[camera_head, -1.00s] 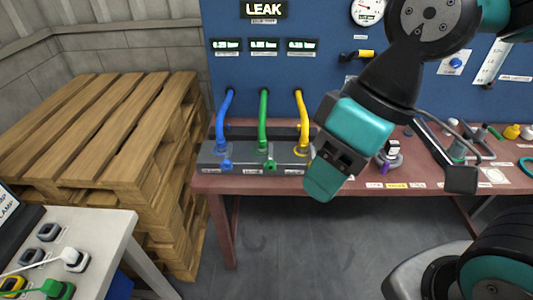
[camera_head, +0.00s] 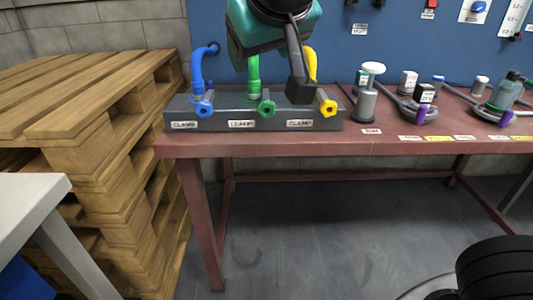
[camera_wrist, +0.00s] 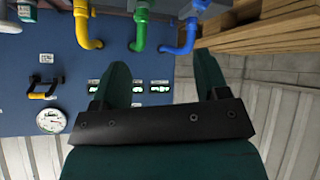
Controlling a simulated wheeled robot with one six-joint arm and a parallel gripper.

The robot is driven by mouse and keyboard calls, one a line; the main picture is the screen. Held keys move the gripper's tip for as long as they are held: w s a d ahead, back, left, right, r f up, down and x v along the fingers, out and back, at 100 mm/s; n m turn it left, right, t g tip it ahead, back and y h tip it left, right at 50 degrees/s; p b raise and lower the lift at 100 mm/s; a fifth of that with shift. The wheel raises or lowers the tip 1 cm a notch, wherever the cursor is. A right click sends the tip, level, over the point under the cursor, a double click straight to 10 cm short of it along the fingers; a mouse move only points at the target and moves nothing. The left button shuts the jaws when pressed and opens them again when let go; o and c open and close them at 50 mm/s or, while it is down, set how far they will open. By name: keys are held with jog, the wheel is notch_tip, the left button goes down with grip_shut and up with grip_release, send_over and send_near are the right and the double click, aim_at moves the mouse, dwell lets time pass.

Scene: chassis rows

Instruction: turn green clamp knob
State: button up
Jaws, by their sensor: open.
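The green clamp knob (camera_head: 266,106) is on the front of a dark clamp block (camera_head: 222,120), between the blue knob (camera_head: 203,108) and the yellow knob (camera_head: 328,107). The green hose (camera_head: 253,74) rises behind it. My gripper (camera_wrist: 162,60) is open and empty in the wrist view, with its two fingers spread apart. In the head view its teal body hangs above the block, in front of the upper green hose. In the wrist view the green hose (camera_wrist: 141,30) is beyond the fingers; I cannot make out the green knob there.
The block stands on a red-brown bench (camera_head: 420,146) against a blue panel (camera_head: 365,60). A white-topped grey fitting (camera_head: 367,98) and other parts lie to the right. Wooden pallets (camera_head: 95,115) are stacked at left, with a pale table (camera_head: 25,205) in front.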

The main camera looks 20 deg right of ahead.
aim_at(267, 110)
notch_tip(267, 110, down, 10)
jog(key=s+m+t+h+b, duration=0.1)
jog(key=m+t+h+b, duration=0.4)
jog(key=b, duration=1.6)
jog(key=shift+m+g+y, duration=0.3)
jog(key=shift+g+y, duration=0.2)
jog(key=shift+g, duration=0.3)
jog(key=b+x, duration=0.7)
jog(key=x, duration=0.8)
jog(key=shift+d+b, duration=0.2)
jog(key=shift+b, duration=0.15)
jog(key=shift+w+d, duration=0.15)
jog(key=shift+w, duration=0.25)
